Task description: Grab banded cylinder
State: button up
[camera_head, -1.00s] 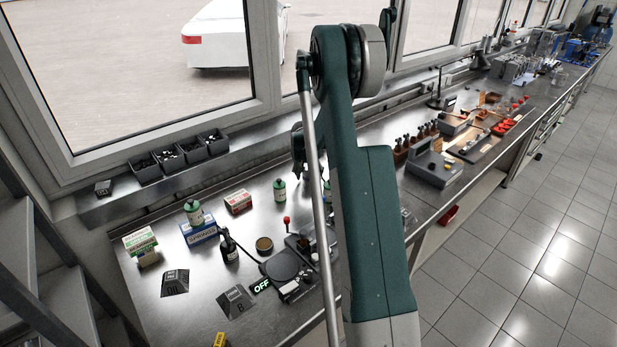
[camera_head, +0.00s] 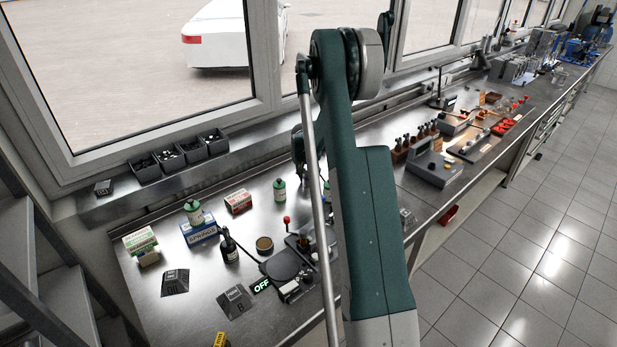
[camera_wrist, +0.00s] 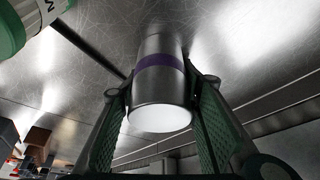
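The banded cylinder (camera_wrist: 160,80) is bright metal with a purple band, seen in the wrist view with its pale flat end facing the camera. My gripper (camera_wrist: 162,95) has one green-padded finger on each side of it. The fingertips reach past the near end and lie very close to the cylinder's sides. I cannot tell whether both pads press on it. In the head view my arm covers the cylinder, and only a dark part of my gripper (camera_head: 299,172) shows beside the arm.
A green-and-white bottle (camera_wrist: 35,28) is close by at upper left in the wrist view. Boxes, including a blue SPRINGS box (camera_head: 199,231), a dark bottle (camera_head: 229,250) and a round tin (camera_head: 264,244) stand on the metal bench (camera_head: 185,318). Parts bins (camera_head: 190,152) line the sill.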

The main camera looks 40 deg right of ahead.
jog(key=c, duration=0.6)
jog(key=shift+o, duration=0.2)
jog(key=shift+r, duration=0.15)
jog(key=shift+r, duration=4.9)
